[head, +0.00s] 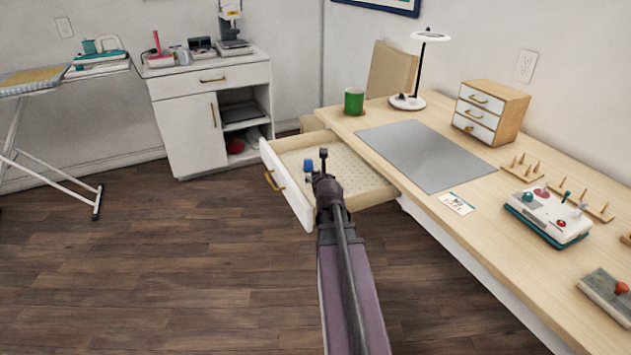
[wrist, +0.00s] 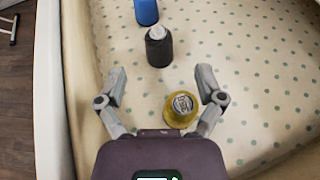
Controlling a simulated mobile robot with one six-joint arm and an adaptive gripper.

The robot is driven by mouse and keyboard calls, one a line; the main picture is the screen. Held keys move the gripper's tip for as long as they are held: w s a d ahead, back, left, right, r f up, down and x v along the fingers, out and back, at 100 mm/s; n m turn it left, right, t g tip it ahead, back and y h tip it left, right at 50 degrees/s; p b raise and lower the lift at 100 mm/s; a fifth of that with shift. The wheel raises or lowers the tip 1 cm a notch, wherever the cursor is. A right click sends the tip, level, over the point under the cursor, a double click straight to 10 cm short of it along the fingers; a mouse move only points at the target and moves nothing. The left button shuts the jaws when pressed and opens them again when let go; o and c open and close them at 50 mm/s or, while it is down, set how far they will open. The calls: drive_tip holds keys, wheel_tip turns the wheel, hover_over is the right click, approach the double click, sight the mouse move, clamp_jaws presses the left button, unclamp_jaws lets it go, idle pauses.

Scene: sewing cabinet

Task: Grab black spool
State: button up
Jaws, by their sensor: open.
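The black spool (wrist: 159,52) stands in the open drawer in the wrist view, with its pale top showing. My gripper (wrist: 160,76) is open above the drawer, its two fingers spread left and right. The black spool lies just ahead of the fingertips, roughly centred between them, and nothing is held. A yellow spool (wrist: 181,109) sits between the fingers, closer to my palm. A blue spool (wrist: 146,12) is beyond the black one, cut by the frame edge. In the head view my gripper (head: 323,160) reaches over the drawer and I cannot clearly make out the black spool.
The drawer (head: 288,196) has a dotted lining and hangs out from the desk (head: 390,118). Its pale wall (wrist: 50,100) runs along the left in the wrist view. The blue spool also shows in the head view (head: 308,165). The lining right of the spools is clear.

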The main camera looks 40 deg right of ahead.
sight(317, 173)
drive_tip(key=shift+x, duration=0.95)
drive_tip(key=shift+b+x, duration=1.2)
drive_tip(key=shift+x, duration=1.15)
drive_tip(key=shift+w, duration=0.15)
drive_tip(key=c, duration=1)
